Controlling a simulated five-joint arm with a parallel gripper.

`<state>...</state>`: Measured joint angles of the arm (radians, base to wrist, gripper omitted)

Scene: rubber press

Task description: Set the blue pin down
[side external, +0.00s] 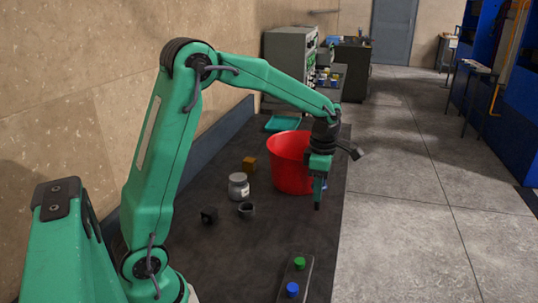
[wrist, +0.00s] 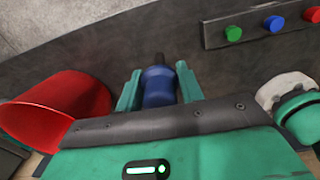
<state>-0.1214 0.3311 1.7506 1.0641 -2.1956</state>
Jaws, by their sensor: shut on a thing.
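The blue pin (wrist: 158,90) sits between the two green fingers of my gripper (wrist: 158,80) in the wrist view, with its dark tip pointing away from the wrist. My gripper is shut on it. In the side view my gripper (side external: 318,190) points down at the table's right part, just in front of and right of the red bucket. A little blue of the pin (side external: 324,184) shows beside the fingers there; most of it is hidden. I cannot tell whether the pin touches the table.
The red bucket (side external: 287,162) stands close by; it also shows in the wrist view (wrist: 60,108). A button panel (side external: 297,277) lies at the near edge.

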